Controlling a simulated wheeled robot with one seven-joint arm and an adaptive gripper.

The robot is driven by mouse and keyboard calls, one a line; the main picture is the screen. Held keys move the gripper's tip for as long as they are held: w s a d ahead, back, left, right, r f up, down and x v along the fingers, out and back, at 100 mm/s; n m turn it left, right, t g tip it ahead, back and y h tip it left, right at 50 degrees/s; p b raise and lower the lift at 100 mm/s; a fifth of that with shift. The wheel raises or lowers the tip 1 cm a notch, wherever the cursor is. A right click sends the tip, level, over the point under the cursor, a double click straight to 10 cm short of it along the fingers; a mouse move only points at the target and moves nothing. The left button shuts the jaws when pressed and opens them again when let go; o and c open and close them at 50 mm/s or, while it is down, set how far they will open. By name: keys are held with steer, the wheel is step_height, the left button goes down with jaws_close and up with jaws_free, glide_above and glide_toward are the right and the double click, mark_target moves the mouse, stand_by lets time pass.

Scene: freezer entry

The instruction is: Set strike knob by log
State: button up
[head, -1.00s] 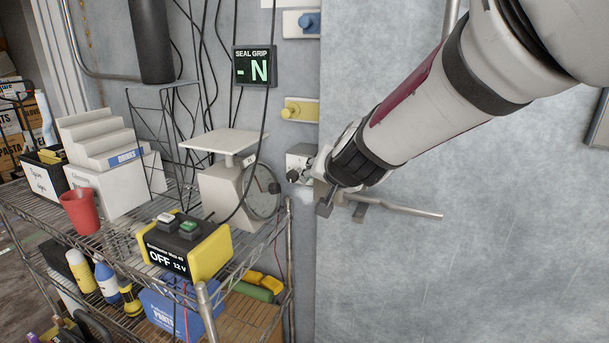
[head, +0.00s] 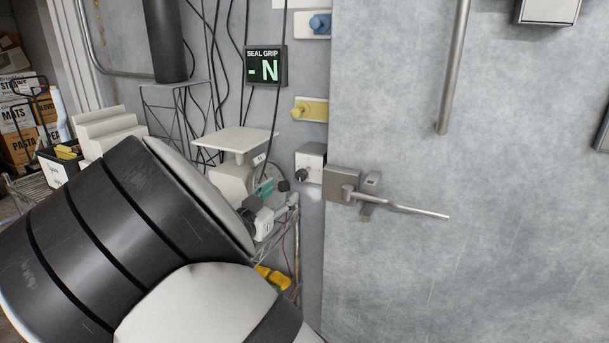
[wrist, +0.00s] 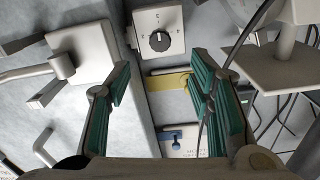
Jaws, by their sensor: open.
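The strike knob (head: 302,175) is a small black dial on a pale box (head: 311,155) fixed to the wall beside the door latch. My gripper (wrist: 161,70) is open, with teal-padded fingers to the left and right below the knob in that picture. Nothing is between the fingers. In the head view, my gripper (head: 275,187) is just left of the knob, apart from it. No readable log shows.
The door handle (head: 405,208) juts out right of the knob. A yellow hook plate (head: 312,110) and a blue one (head: 310,24) are above. A display (head: 265,66) reads "SEAL GRIP -N". A scale (head: 238,140) and hanging cables are close on the left.

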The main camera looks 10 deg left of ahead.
mark_target(300, 176)
steer(key=x, duration=1.2)
steer(key=shift+w+d, duration=0.1)
steer(key=shift+w, duration=0.2)
jaws_close()
